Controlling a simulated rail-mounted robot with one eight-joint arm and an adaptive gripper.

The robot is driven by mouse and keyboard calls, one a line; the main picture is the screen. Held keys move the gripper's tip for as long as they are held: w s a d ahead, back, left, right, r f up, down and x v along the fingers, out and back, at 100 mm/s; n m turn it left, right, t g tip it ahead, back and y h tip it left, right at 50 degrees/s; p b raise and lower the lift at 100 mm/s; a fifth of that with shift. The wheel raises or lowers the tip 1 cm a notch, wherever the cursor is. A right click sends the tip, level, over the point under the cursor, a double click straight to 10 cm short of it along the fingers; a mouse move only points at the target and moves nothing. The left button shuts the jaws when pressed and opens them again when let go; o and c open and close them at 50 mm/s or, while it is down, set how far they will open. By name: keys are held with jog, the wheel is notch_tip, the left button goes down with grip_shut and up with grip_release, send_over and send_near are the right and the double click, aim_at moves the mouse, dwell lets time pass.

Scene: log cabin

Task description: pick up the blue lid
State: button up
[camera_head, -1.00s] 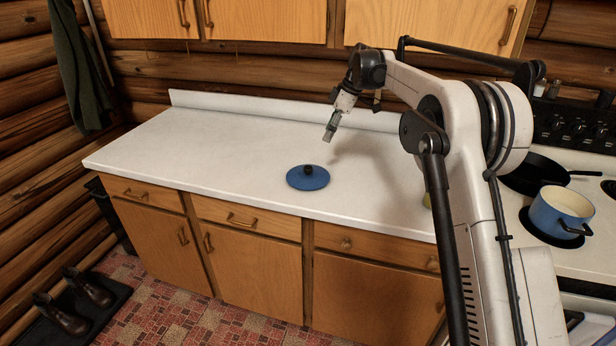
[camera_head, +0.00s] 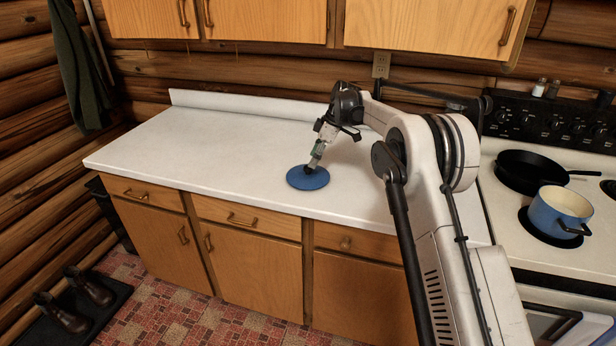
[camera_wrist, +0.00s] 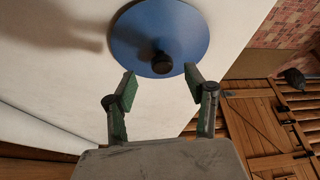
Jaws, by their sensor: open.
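The blue lid (camera_head: 301,180) lies flat on the white countertop, a round disc with a dark knob in its middle. It also shows in the wrist view (camera_wrist: 140,35), with its black knob (camera_wrist: 161,63) at the lower part of the disc. My gripper (camera_head: 313,166) is right by the knob, reaching down at a tilt from the upper right. In the wrist view my gripper (camera_wrist: 158,80) is open, its two green-sided fingers apart, with the knob just beyond and between the tips. Whether a finger touches the lid I cannot tell.
The white countertop (camera_head: 200,150) is clear around the lid, with a low backsplash behind and drawers below. At the right, the stove (camera_head: 530,258) holds a black pan (camera_head: 530,168) and a blue pot (camera_head: 552,222). Wooden cabinets (camera_head: 260,20) hang above.

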aim_at(308, 168)
jog(key=x, duration=0.5)
jog(key=shift+s+a+p, duration=0.15)
jog(key=shift+a+p, duration=0.15)
jog(key=shift+p, duration=0.05)
grip_shut()
jog(key=shift+r, duration=0.2)
